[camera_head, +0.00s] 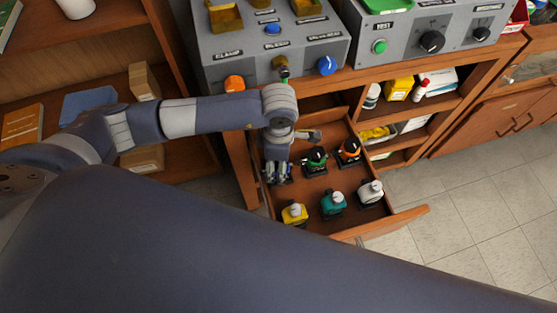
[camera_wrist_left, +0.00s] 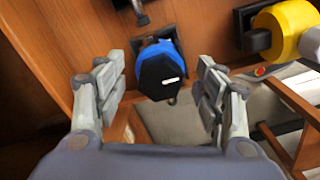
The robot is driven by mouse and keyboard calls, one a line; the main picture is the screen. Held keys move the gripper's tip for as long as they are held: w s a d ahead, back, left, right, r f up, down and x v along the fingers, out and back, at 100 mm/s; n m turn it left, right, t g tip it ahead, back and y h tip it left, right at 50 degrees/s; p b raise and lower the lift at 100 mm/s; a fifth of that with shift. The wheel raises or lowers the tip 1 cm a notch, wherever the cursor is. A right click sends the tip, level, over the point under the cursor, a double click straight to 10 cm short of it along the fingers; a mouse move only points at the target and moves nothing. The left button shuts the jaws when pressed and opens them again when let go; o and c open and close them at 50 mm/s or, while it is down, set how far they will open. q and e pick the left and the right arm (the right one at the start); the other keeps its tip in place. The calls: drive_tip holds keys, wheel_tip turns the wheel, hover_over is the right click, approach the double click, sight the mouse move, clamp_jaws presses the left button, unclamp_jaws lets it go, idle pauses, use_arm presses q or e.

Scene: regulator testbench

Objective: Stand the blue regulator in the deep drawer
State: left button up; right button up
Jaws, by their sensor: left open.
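The blue regulator (camera_wrist_left: 160,68), with a black cap and blue body, shows in the left wrist view between my left gripper's fingers. In the head view it is mostly hidden by the gripper. My left gripper (camera_head: 278,176) reaches down at the left side of the open deep drawer (camera_head: 385,222). In the wrist view the gripper (camera_wrist_left: 160,88) is open, with a gap visible on each side of the regulator. I cannot tell whether the regulator is fully seated. My right gripper is not in view.
The drawer also holds a green-banded regulator (camera_head: 316,161), an orange-banded one (camera_head: 349,151), a yellow one (camera_head: 294,214), a teal one (camera_head: 333,204) and a white one (camera_head: 371,192). The grey test bench (camera_head: 225,68) stands above the drawer. Open shelves (camera_head: 430,107) are at right.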

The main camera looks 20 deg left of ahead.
use_arm(q)
wheel_tip(320, 180, up, 12)
drive_tip(key=shift+b, duration=0.45)
